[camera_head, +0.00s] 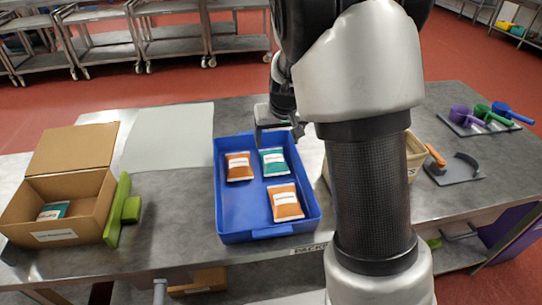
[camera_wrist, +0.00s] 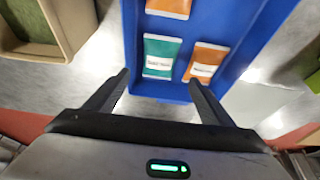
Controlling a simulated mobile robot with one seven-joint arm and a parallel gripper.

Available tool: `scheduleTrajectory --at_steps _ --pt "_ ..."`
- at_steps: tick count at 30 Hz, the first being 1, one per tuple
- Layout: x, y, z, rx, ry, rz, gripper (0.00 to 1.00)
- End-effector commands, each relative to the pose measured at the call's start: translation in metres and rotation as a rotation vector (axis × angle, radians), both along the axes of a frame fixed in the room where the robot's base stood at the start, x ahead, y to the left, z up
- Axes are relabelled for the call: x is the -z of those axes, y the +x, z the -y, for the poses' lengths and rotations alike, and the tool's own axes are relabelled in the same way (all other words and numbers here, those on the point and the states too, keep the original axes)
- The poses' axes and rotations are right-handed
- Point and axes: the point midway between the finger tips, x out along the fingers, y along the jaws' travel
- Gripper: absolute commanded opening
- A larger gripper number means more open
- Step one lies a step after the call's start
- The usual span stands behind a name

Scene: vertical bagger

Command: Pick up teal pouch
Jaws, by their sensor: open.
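The teal pouch (camera_head: 273,161) with a white label lies in the blue tray (camera_head: 232,226), at the tray's far right. It also shows in the wrist view (camera_wrist: 161,57), ahead of my fingers and left of the middle between them. My gripper (camera_head: 277,122) is over the tray's far edge in the head view. In the wrist view my gripper (camera_wrist: 158,90) has its two fingers spread wide with nothing between them, above the tray's edge and apart from the pouch.
Two orange pouches, one on the left (camera_head: 239,166) and one nearer (camera_head: 285,202), share the tray. An open cardboard box (camera_head: 87,190) holding a teal-and-white pouch stands left, beside a green tool (camera_head: 121,210). A beige bin (camera_head: 414,150) stands right, partly hidden by my arm.

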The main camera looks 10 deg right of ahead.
Motion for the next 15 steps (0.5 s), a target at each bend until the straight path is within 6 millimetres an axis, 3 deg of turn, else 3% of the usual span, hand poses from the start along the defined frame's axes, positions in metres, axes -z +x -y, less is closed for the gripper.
scheduleTrajectory --at_steps 1,6,15 --pt "0.014 0.004 0.001 0.002 -0.001 -0.004 0.76" --pt "0.048 0.018 0.001 0.001 -0.001 -0.004 0.76" --pt "0.075 0.031 0.000 0.000 0.000 0.000 0.76"
